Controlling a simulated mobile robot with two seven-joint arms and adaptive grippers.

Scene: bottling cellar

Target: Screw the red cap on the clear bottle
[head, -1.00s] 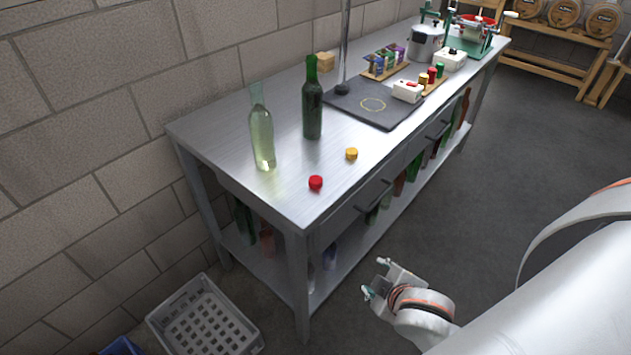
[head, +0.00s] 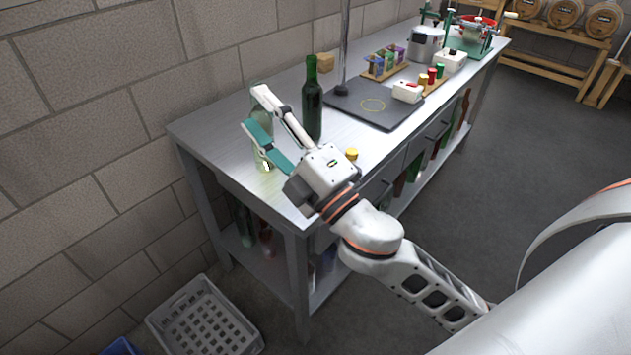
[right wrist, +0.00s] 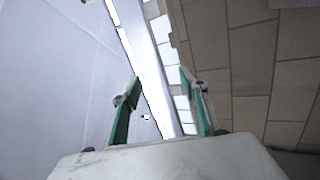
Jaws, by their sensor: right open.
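The clear bottle (head: 262,162) with pale yellow-green contents stands upright near the table's left end, largely covered by my right gripper's fingers. My right gripper (head: 253,108) is open, its white and green fingers spread in front of the bottle in the head view. I cannot tell whether it touches the bottle or whether the bottle is between the fingers. The right wrist view shows the spread fingers (right wrist: 160,76) with no clear sight of the bottle. The red cap is hidden behind my right gripper. My left gripper is not in view.
A dark green bottle (head: 312,105) stands close right of the fingers. A yellow cap (head: 351,154) lies beside my right wrist. A dark mat (head: 345,100) and a white device (head: 407,91) sit farther back. A grey crate (head: 205,318) is on the floor.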

